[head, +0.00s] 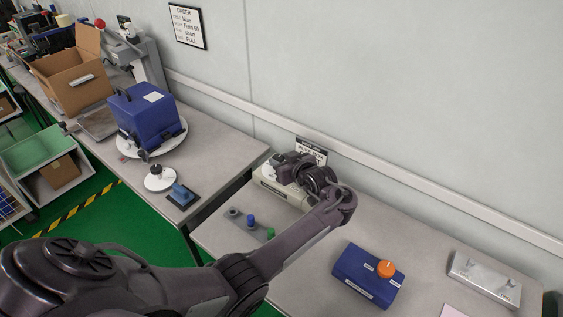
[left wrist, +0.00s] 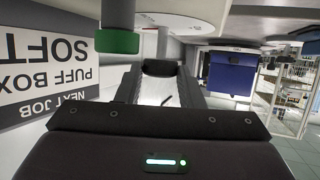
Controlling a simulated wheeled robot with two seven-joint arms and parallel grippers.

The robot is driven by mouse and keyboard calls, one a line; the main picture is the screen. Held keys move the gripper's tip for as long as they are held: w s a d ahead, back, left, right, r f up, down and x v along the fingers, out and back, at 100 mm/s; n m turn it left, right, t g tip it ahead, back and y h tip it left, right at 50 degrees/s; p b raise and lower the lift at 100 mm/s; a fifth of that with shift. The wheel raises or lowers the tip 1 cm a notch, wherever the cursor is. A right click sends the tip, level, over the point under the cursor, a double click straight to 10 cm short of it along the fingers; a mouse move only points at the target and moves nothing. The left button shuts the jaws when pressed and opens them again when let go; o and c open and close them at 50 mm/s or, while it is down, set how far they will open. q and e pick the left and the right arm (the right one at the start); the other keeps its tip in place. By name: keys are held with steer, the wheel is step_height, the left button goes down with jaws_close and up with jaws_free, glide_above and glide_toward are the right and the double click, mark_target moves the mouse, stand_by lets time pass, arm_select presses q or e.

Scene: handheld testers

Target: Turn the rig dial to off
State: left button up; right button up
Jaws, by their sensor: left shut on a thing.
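A blue box (head: 358,283) with an orange dial (head: 385,269) and small white labels stands at the front of the right table. The labels are too small to read. My left gripper (head: 281,163) is away from this dial, at a beige rig (head: 275,194) by the wall. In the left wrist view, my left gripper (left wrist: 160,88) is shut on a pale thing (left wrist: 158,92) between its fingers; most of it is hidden. A green-tipped post (left wrist: 118,40) is close beside the fingers. My right gripper is in neither view.
A metal block (head: 484,280) stands at the right. A "next job" sign (left wrist: 50,68) is near the gripper. My left arm crosses over the table front.

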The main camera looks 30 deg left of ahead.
arm_select(q)
steer(key=shift+r, duration=0.1)
stand_by(0.3)
steer(key=o, duration=1)
steer(key=shift+w+a, duration=0.1)
steer(key=p+v, duration=0.5)
steer(key=v, duration=0.1)
steer(key=shift+d+r, duration=0.15)
steer(key=shift+d, duration=0.1)
steer(key=shift+s+d+r, duration=0.15)
steer(key=shift+s+d, duration=0.25)
steer(key=shift+d, duration=0.1)
